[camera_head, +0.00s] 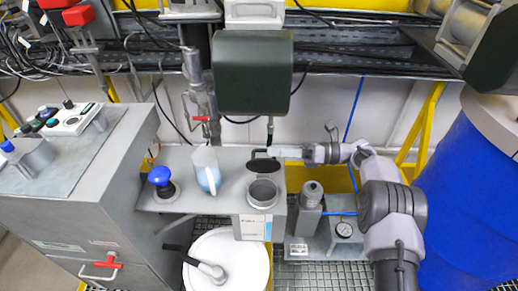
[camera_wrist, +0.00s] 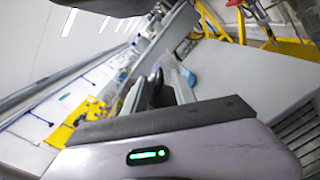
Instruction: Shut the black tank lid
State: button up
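The black tank lid (camera_head: 263,164) stands raised at the back of the grey round tank (camera_head: 263,192), whose mouth is uncovered. My gripper (camera_head: 279,152) reaches in from the right, its fingertips close to the lid's upper edge. In the wrist view my gripper's two pale fingers (camera_wrist: 160,90) are apart, with a dark shape (camera_wrist: 155,88) showing between them, probably part of the lid. I cannot tell whether the fingers touch it.
A clear jug with blue liquid (camera_head: 206,171) and a blue knob (camera_head: 160,178) stand left of the tank. A dark box (camera_head: 253,71) hangs above. A gauge (camera_head: 343,230) and a metal fitting (camera_head: 311,196) are to the right. A blue drum (camera_head: 470,210) stands at far right.

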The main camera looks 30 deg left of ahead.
aim_at(259, 150)
jog(key=shift+b+x, duration=0.35)
jog(key=shift+x, duration=2.4)
jog(key=shift+r, duration=0.1)
jog(key=c, duration=0.7)
jog(key=shift+s+d+f, duration=0.1)
jog(key=shift+f, duration=0.1)
